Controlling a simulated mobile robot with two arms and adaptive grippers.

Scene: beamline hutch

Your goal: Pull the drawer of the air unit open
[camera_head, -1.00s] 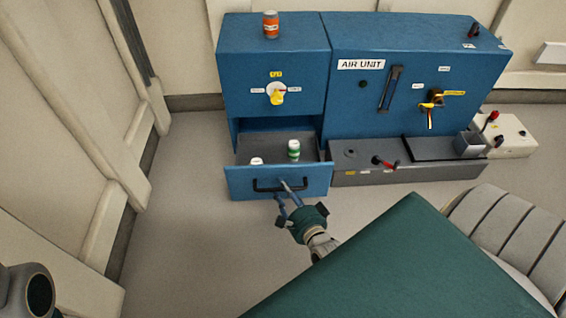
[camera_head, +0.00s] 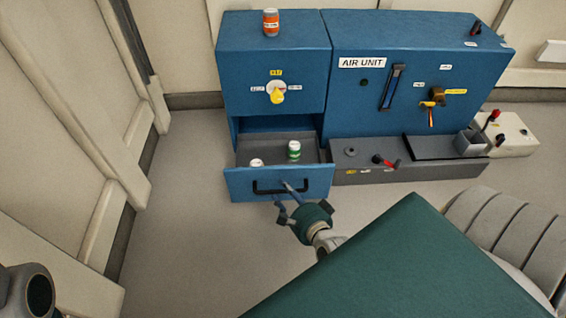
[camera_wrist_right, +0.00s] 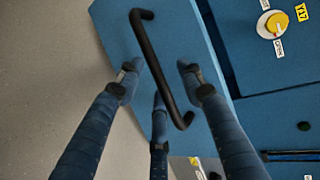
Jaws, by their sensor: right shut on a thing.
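The blue air unit (camera_head: 360,95) stands against the back wall in the head view. Its drawer (camera_head: 240,186) at the lower left is out, its grey inside showing. A white and green can (camera_head: 294,151) stands in it, and a second white one (camera_head: 257,163) shows partly behind the front. The black bar handle (camera_head: 262,190) is on the drawer front and also shows in the wrist view (camera_wrist_right: 155,62). My right gripper (camera_head: 286,192) is at the handle's right part, shut on it, its fingers on both sides of the bar in the wrist view (camera_wrist_right: 162,82).
An orange-labelled can (camera_head: 271,22) stands on top of the unit. A yellow knob (camera_head: 277,94) is above the drawer. A grey ledge (camera_head: 345,176) with a red-handled valve (camera_head: 386,161) lies right of it. The floor (camera_head: 190,230) before the drawer is clear to the left.

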